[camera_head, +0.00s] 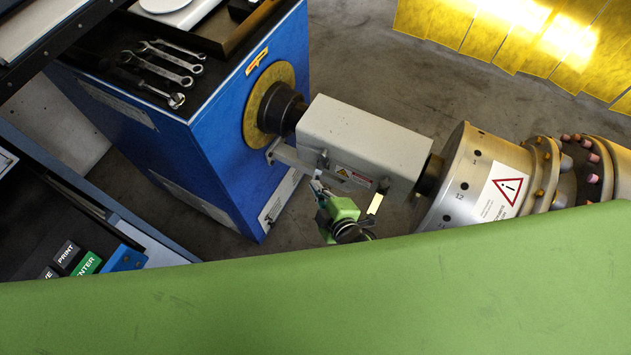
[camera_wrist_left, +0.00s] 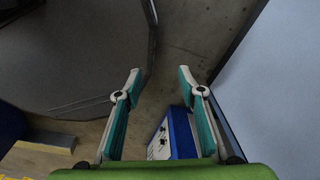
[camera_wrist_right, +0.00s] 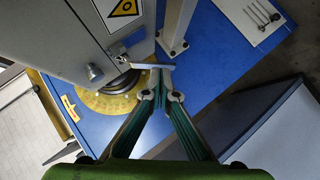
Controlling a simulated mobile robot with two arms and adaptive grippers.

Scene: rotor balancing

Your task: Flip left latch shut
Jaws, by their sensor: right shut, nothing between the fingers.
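The grey guard housing (camera_head: 365,140) sits over the shaft between the blue cabinet and the large metal cylinder. The left latch (camera_head: 322,160) is on its near lower edge, with my right gripper (camera_head: 316,184) just below it. A second latch (camera_head: 375,203) sticks out farther right. In the right wrist view, my right gripper (camera_wrist_right: 161,78) is shut and empty, its tips at a flat metal latch plate (camera_wrist_right: 147,74) that juts out from the housing. I cannot tell if they touch. In the left wrist view, my left gripper (camera_wrist_left: 160,75) is open and empty.
The blue cabinet (camera_head: 215,150) stands left of the housing, with wrenches (camera_head: 165,62) on top. The metal cylinder (camera_head: 475,175) is on the right. A metal post (camera_wrist_right: 177,25) stands close to the right gripper. A control panel (camera_head: 85,245) is at lower left.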

